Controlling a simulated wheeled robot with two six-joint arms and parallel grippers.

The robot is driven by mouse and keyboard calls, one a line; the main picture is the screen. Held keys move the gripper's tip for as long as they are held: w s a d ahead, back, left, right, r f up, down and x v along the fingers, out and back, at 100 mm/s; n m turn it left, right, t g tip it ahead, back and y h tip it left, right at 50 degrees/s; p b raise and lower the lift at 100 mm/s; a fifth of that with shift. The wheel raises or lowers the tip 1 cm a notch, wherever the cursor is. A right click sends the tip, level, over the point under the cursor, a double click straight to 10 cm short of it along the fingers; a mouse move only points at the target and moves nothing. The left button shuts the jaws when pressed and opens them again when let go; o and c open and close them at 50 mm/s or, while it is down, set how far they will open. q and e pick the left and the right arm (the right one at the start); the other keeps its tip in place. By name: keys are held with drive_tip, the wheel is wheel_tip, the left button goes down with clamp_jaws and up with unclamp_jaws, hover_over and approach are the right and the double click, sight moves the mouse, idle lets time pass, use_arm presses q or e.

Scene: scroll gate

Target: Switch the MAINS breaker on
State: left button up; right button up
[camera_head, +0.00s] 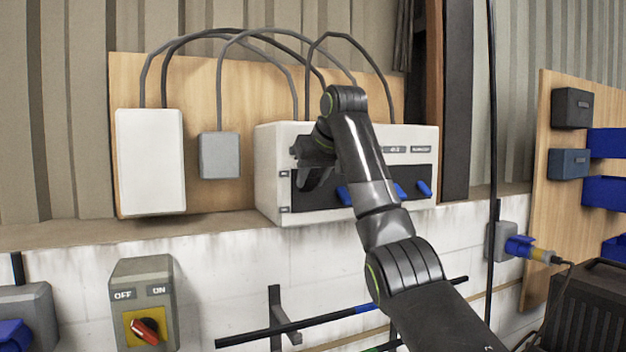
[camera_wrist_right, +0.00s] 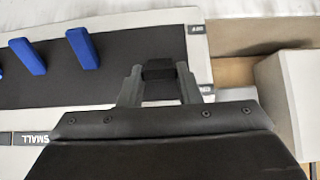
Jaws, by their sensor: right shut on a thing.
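The white breaker box (camera_head: 268,165) hangs on the wooden board, with a black front panel (camera_head: 320,200). Its blue levers (camera_head: 424,188) tilt out low on the panel; two also show in the right wrist view (camera_wrist_right: 84,48). My right gripper (camera_head: 312,178) is at the panel's left end. In the right wrist view its fingers (camera_wrist_right: 158,82) are shut on a black lever (camera_wrist_right: 158,69). My left gripper is out of view.
A white box (camera_head: 150,160) and a small grey box (camera_head: 219,155) are left of the breaker box. A grey OFF/ON switch (camera_head: 140,270) with a red knob is below left. A blue plug (camera_head: 520,246) is at right. My right arm covers part of the breaker box.

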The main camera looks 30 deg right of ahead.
drive_tip(key=shift+r, duration=0.2)
idle(0.5)
drive_tip(key=o, duration=1)
drive_tip(key=shift+w+f, duration=0.1)
drive_tip(key=shift+w, duration=0.05)
drive_tip(key=shift+s+r+b, duration=0.3)
drive_tip(key=shift+s, duration=0.05)
drive_tip(key=b+v, duration=0.1)
drive_tip(key=v, duration=0.4)
drive_tip(key=b+v, duration=0.1)
drive_tip(key=v, duration=0.5)
drive_tip(key=b+v, duration=0.2)
drive_tip(key=v, duration=0.3)
drive_tip(key=shift+w+a+r, duration=0.1)
drive_tip(key=shift+r, duration=0.35)
